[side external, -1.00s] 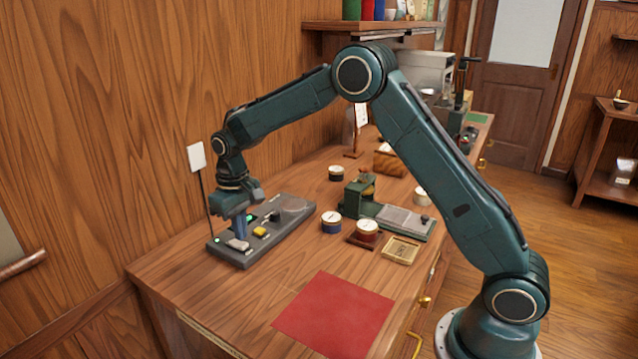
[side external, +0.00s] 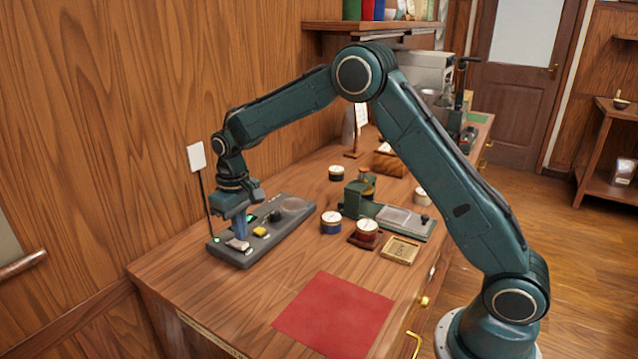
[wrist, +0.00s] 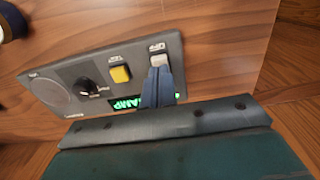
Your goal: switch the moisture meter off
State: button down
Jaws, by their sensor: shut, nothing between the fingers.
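The moisture meter (side external: 270,240) is a dark grey panel lying on the table by the wall. In the wrist view the meter (wrist: 55,75) has a round plate, a black knob (wrist: 84,87), a yellow button (wrist: 121,74), a whitish rocker switch (wrist: 157,58) and a green lit display (wrist: 128,103) whose lettering is partly hidden. The switch also shows in the side view (side external: 238,245). My gripper (side external: 240,236) is shut and empty, pointing down at the switch end. In the wrist view its fingertips (wrist: 158,72) overlap the switch's near edge; I cannot tell whether they touch it.
A blue-banded tin (side external: 331,223) and a red-banded tin (side external: 367,230) stand right of the meter. A green press (side external: 362,195) is behind them. A red cloth (side external: 333,314) lies at the front. The table between the cloth and the meter is clear.

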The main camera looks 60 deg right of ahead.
aim_at(243, 244)
jog(key=shift+f, duration=1)
dwell(1.1)
jog(key=shift+r, duration=3.5)
